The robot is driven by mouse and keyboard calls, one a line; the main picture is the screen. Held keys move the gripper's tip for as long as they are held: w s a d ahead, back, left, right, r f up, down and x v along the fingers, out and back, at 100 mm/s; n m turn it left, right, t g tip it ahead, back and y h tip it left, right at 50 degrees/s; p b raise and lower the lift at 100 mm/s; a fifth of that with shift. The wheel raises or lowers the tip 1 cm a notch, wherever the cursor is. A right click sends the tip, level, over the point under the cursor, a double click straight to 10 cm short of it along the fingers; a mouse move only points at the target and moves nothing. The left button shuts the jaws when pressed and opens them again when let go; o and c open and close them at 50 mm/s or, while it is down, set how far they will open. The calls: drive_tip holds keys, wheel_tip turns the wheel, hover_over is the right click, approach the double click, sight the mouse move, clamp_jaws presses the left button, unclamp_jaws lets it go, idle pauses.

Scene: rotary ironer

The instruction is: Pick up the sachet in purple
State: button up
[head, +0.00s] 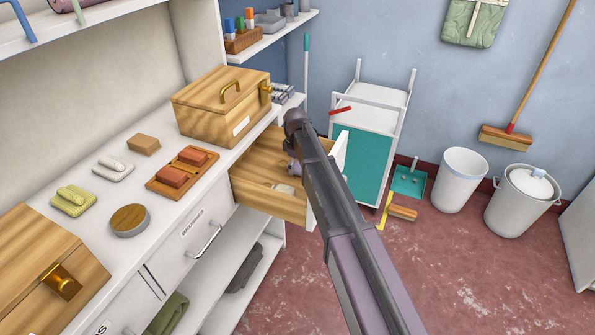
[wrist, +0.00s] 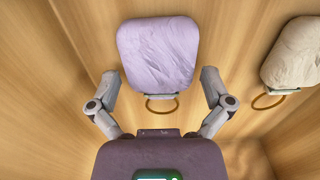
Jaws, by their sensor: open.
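The purple sachet (wrist: 158,55) lies on the wooden floor of an open drawer, with a small ring loop (wrist: 161,104) at its near edge. My gripper (wrist: 160,82) is open over it in the wrist view, one finger on each side of the sachet's lower part. I cannot tell how far the fingertips are above the drawer floor. In the head view the open drawer (head: 262,203) shows below the counter, and my arm covers its right part. The purple sachet is not clearly visible there.
Wooden drawer walls stand close around. A wooden box (head: 222,112) sits on the counter above. A white-and-teal cart (head: 362,160) stands behind.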

sight(296, 164)
drive_tip(key=shift+c, duration=0.2)
idle(0.3)
drive_tip(key=c, duration=0.7)
drive_tip(key=shift+r, duration=0.15)
wheel_tip(296, 164, up, 10)
drive_tip(key=p, duration=1)
idle(0.4)
